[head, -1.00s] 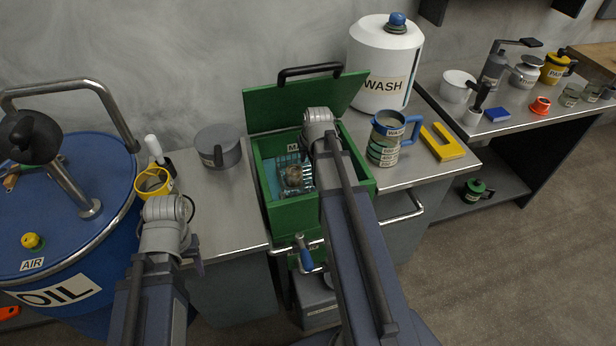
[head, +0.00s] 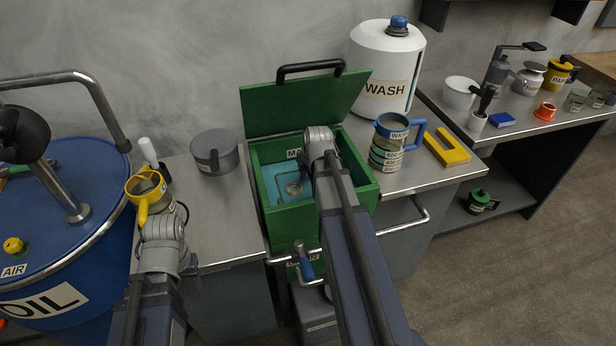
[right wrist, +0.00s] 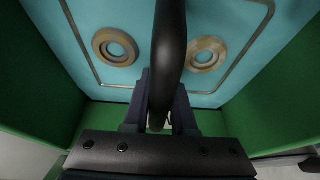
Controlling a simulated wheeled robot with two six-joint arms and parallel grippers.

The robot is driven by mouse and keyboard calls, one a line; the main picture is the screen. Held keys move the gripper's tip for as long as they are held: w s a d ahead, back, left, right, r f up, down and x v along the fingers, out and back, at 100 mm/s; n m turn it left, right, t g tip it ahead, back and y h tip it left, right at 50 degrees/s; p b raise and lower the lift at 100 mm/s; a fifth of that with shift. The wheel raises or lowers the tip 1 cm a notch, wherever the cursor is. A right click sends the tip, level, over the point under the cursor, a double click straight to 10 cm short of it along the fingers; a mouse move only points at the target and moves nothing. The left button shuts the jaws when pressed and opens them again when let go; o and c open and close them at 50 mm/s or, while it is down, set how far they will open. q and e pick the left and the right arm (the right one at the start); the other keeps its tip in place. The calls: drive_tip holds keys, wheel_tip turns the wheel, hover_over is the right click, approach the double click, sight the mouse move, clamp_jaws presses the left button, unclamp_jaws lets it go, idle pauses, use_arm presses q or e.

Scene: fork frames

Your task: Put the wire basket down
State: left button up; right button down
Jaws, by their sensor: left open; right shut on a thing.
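The green box (head: 294,222) stands open with its lid raised. My right gripper (right wrist: 160,118) reaches down inside it, shut on a thick dark bar, seemingly the handle of the wire basket (right wrist: 168,45). In the right wrist view a thin metal outline, perhaps the basket's rim, lies level with the blue bottom or liquid (right wrist: 228,12). Two brown rings (right wrist: 116,47) show inside it; one (head: 293,189) also shows in the head view. The mesh is not clear, and contact underneath cannot be judged.
Green walls (right wrist: 28,85) stand close around my right gripper. The blue OIL drum (head: 60,225) is far left.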

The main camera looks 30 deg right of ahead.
drive_tip(key=shift+f, duration=0.2)
drive_tip(key=c, duration=0.7)
unclamp_jaws()
drive_tip(key=shift+c, duration=0.2)
drive_tip(key=shift+r, duration=0.15)
drive_tip(key=p+v, duration=1.1)
drive_tip(key=v, duration=0.1)
drive_tip(key=shift+s, duration=0.1)
